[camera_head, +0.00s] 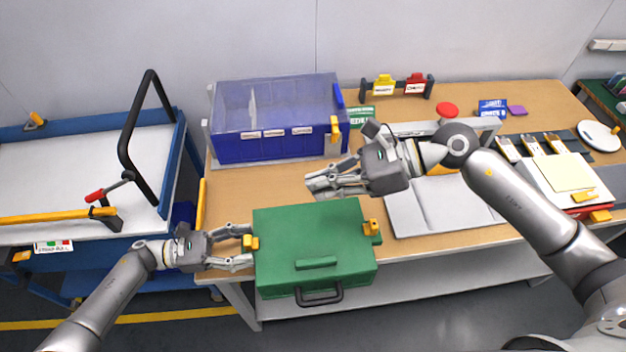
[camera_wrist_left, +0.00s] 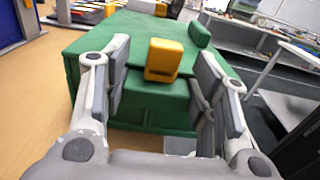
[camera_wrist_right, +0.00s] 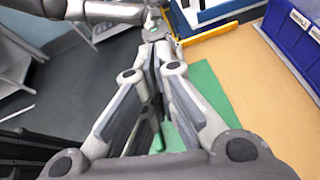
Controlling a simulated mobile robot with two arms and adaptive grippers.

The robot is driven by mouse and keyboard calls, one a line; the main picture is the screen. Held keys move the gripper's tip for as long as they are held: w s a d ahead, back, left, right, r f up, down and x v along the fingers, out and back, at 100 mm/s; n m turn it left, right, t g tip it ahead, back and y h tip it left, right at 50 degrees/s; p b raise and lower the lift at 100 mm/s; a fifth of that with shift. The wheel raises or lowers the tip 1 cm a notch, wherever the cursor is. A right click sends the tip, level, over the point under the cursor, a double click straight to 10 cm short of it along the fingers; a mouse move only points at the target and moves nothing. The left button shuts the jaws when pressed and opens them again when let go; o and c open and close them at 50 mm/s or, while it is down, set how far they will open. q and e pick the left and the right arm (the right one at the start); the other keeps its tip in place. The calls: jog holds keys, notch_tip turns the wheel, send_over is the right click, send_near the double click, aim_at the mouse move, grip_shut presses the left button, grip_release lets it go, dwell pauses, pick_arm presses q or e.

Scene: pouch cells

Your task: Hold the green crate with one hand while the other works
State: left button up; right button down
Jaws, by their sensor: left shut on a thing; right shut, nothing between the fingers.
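The green crate (camera_head: 300,230) sits closed at the front edge of the wooden workbench, its lid flat and a dark handle on its front. Yellow latches show on its left (camera_head: 251,243) and right (camera_head: 373,227) sides. My left gripper (camera_head: 247,246) is shut on the crate's left side, its fingers either side of the yellow latch, as the left wrist view (camera_wrist_left: 163,62) also shows. My right gripper (camera_head: 312,183) is shut and empty, held above the bench just behind the crate. In the right wrist view its fingers (camera_wrist_right: 152,75) are together with the green lid (camera_wrist_right: 212,88) below.
A blue bin with a clear lid (camera_head: 277,147) stands behind the crate. A grey open tray (camera_head: 408,215) lies to the right. Brushes (camera_head: 533,144) and a notepad (camera_head: 560,170) are further right. A blue cart (camera_head: 168,190) stands at left.

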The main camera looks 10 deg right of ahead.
pick_arm(q)
jog(key=shift+s, duration=0.2)
pick_arm(e)
jog(key=shift+a+r+m+t+y, duration=0.25)
jog(key=shift+a+r+m+y, duration=0.25)
jog(key=shift+r, duration=0.25)
jog(key=shift+a+r+m+t+y, duration=0.25)
jog(key=shift+a+r+m+y, duration=0.15)
jog(key=shift+a+r, duration=0.25)
jog(key=shift+d, duration=0.1)
pick_arm(q)
jog(key=o, duration=1.4)
pick_arm(e)
jog(key=shift+s, duration=0.1)
